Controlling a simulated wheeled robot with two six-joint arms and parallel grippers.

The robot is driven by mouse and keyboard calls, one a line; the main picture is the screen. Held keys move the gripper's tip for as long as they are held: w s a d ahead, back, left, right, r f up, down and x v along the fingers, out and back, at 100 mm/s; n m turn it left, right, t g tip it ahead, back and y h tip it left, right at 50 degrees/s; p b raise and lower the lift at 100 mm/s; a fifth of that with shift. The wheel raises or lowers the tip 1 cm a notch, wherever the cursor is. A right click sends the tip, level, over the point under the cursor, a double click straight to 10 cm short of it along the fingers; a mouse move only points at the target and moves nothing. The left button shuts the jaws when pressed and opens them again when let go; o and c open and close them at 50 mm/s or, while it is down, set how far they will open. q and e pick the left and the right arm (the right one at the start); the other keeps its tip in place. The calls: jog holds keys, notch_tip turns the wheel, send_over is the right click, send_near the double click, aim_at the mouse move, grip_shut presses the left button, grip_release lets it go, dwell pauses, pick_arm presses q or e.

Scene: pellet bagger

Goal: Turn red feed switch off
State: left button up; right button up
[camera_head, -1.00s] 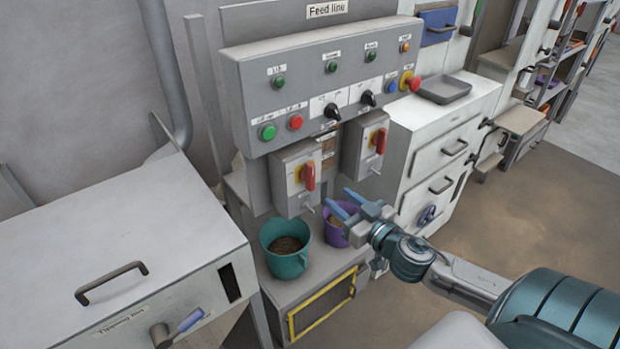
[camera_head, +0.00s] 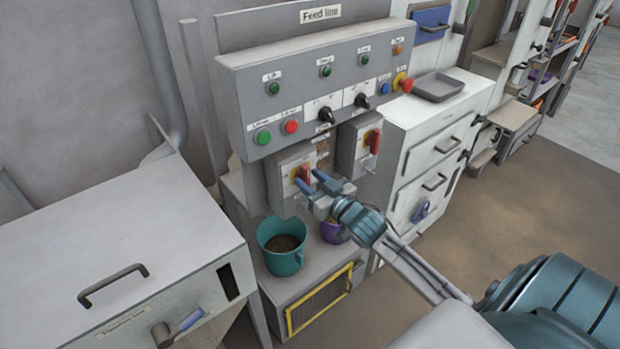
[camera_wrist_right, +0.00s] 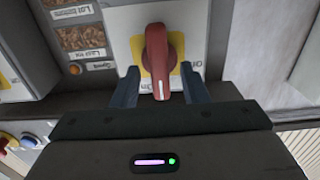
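Two grey switch boxes with red rotary handles on yellow plates hang under the control panel (camera_head: 330,75). The left box's red switch (camera_head: 303,175) is at my right gripper (camera_head: 309,180). In the right wrist view the same red switch handle (camera_wrist_right: 163,58) points down toward the gripper, its lower end between the two blue fingers. My right gripper (camera_wrist_right: 161,88) is open, with a visible gap on each side of the handle. The right box's red switch (camera_head: 374,141) is apart from the gripper. My left gripper is not in view.
A teal bucket of pellets (camera_head: 284,248) and a purple bucket (camera_head: 333,231) stand below the boxes. A white drawer cabinet (camera_head: 425,140) is to the right, and a grey hopper cabinet (camera_head: 110,235) to the left. A red mushroom button (camera_head: 406,86) sits at the panel's right end.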

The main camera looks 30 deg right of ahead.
jog(key=shift+w, duration=0.3)
jog(key=shift+c, duration=0.2)
jog(key=c, duration=0.6)
